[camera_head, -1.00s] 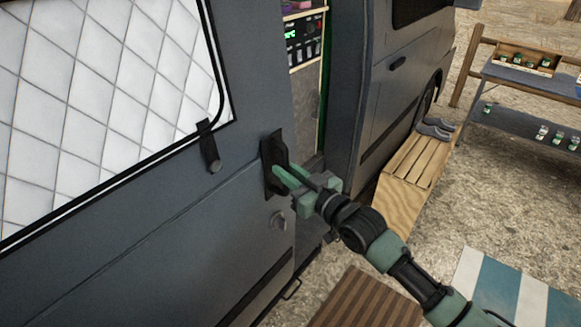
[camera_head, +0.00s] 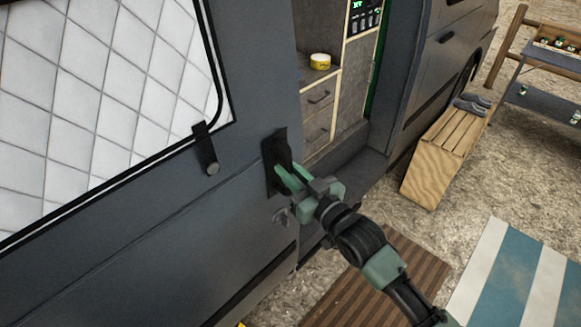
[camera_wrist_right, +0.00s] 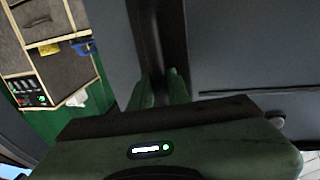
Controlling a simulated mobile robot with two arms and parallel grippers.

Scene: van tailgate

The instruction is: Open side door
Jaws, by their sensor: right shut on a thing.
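The grey side door (camera_head: 120,225) of the van fills the left of the head view, with a quilted white window panel. It stands partly open, with a gap at its right edge showing the van's inside. Its black handle (camera_head: 271,160) is near that edge. My right gripper (camera_head: 286,177) is shut on the handle; the fingers hide part of it. In the right wrist view, the fingers (camera_wrist_right: 158,88) close around the dark upright handle (camera_wrist_right: 160,40). My left gripper is out of view.
Inside the doorway are a wooden cabinet (camera_head: 317,115) with drawers and a yellow tin (camera_head: 320,61). Outside, a wooden step box (camera_head: 440,155) with shoes, a brown striped mat (camera_head: 385,285) and a blue-white mat (camera_head: 515,275) lie on gravel. A shelf stand (camera_head: 540,95) is at the far right.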

